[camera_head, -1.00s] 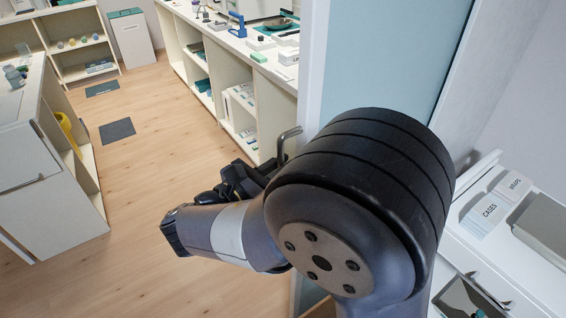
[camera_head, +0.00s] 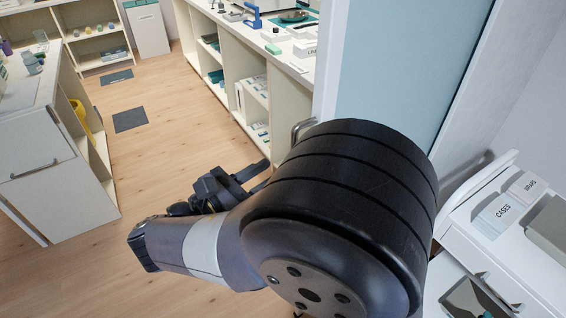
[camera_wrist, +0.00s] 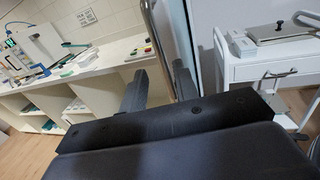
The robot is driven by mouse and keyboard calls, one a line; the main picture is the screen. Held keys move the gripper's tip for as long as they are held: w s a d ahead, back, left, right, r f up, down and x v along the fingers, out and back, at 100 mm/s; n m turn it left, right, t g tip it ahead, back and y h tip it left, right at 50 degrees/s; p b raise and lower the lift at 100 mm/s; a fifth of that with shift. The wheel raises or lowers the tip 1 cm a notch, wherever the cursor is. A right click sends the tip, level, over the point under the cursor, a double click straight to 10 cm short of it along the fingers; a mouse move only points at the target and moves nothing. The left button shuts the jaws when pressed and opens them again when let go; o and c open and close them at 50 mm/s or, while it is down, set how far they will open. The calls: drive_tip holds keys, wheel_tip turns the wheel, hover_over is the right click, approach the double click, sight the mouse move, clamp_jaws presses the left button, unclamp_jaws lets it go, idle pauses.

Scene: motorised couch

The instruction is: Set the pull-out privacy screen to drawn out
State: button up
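The privacy screen (camera_head: 400,70) is a pale blue panel with a white edge, upright at the right of the head view. Its bent metal handle (camera_head: 303,128) shows only at its top; my arm hides the rest. The handle also shows as an upright metal bar in the wrist view (camera_wrist: 155,40), between my two fingers in the picture. My gripper (camera_head: 264,174) is open, with its fingers spread, in the wrist view too (camera_wrist: 158,78). I cannot tell whether either finger touches the bar.
A white trolley (camera_head: 460,245) with labelled boxes stands at the right, close to my arm. A long shelved counter (camera_head: 240,75) runs behind the gripper. A white cabinet (camera_head: 60,150) stands at the left. Open wooden floor (camera_head: 150,170) lies between.

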drive_tip(key=v, duration=0.4)
drive_tip(key=x, duration=1.1)
drive_tip(key=shift+w+d, duration=0.25)
drive_tip(key=shift+d, duration=0.15)
drive_tip(key=shift+f, duration=0.1)
